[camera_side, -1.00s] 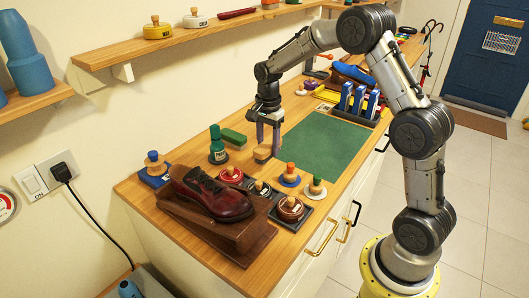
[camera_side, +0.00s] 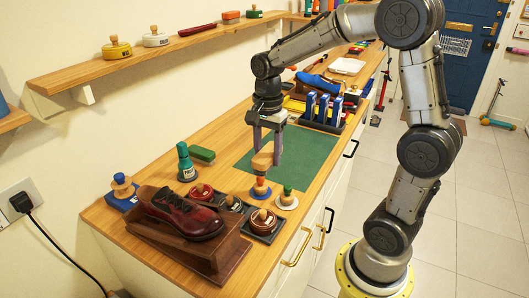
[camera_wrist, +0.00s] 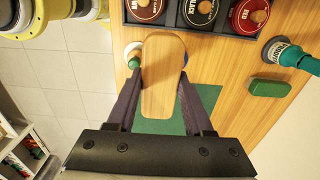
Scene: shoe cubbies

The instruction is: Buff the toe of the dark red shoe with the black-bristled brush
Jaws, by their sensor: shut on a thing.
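The dark red shoe (camera_side: 180,212) sits on a sloped dark wooden stand (camera_side: 205,255) at the near left end of the counter, its toe pointing right. My gripper (camera_side: 266,150) is shut on a wooden-backed brush (camera_side: 262,161), held above the counter to the right of the shoe, apart from it. In the wrist view the brush's pale oblong back (camera_wrist: 163,100) lies between my two fingers (camera_wrist: 160,78). Its bristles are hidden, so I cannot tell their colour.
Polish tins (camera_wrist: 200,10) sit in a dark tray. A green bottle (camera_side: 186,165) and green block (camera_side: 202,154) stand behind. The green mat (camera_side: 302,160) has clear room.

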